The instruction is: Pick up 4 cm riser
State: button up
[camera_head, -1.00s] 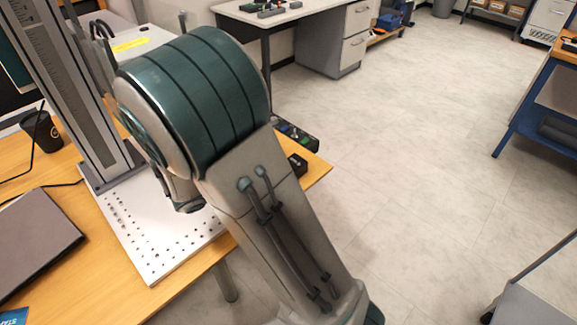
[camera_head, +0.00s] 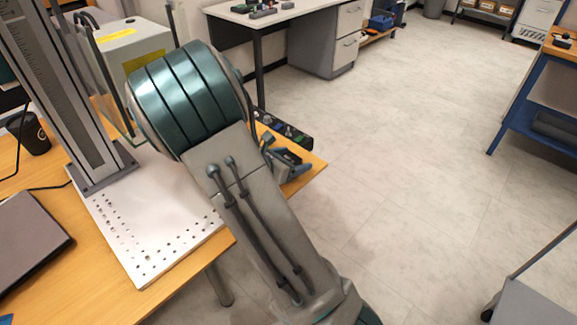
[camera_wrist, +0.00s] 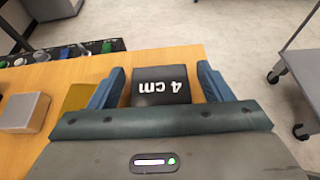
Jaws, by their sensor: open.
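The 4 cm riser (camera_wrist: 161,87) is a black block with white "4 cm" lettering, upside down in the wrist view. It sits on the wooden table near its edge. My gripper (camera_wrist: 161,84) is open, with one blue finger on each side of the riser and a gap showing at both sides. In the head view, my gripper (camera_head: 285,162) is at the table's right corner, partly behind my arm. The riser cannot be made out clearly there.
A yellow block (camera_wrist: 80,97) lies close beside the left finger, and a grey-tan block (camera_wrist: 24,112) is farther left. A dark tray of small parts (camera_wrist: 62,53) lies behind. A perforated metal plate (camera_head: 150,240) is on the table (camera_head: 85,275). Open floor lies beyond the edge.

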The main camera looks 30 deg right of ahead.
jog(key=shift+w+d+f, duration=0.1)
jog(key=shift+d+f, duration=0.05)
jog(key=shift+d, duration=0.15)
jog(key=c, duration=1.2)
jog(key=shift+c, duration=0.2)
